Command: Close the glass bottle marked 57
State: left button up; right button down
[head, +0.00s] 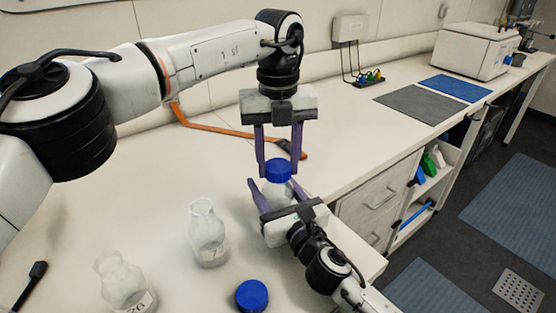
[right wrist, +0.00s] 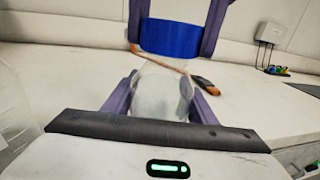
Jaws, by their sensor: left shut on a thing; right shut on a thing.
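My right gripper (head: 280,193) is shut on a clear glass bottle (head: 276,191) and holds it upright near the table's front edge; no number can be read on it. In the right wrist view the bottle (right wrist: 160,95) stands between the fingers. My left gripper (head: 279,168) points down from above and is shut on a blue cap (head: 278,170). The cap, also in the right wrist view (right wrist: 170,38), is at the bottle's mouth. I cannot tell whether it is seated or just above.
A bottle marked 20 (head: 128,287) and another open glass bottle (head: 208,235) stand to the left. A second blue cap (head: 252,295) lies on the table (head: 165,215). An orange-handled tool (head: 225,131) lies behind. Grey (head: 418,102) and blue mats (head: 455,88) lie back right.

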pick_arm(q)
jog(key=m, duration=1.4)
jog(key=o, duration=1.3)
jog(key=shift+c, duration=0.2)
notch_tip(320, 180, up, 8)
jog(key=shift+f, duration=0.25)
pick_arm(e)
jog(key=c, duration=0.7)
grip_release()
jog(key=shift+o, duration=0.2)
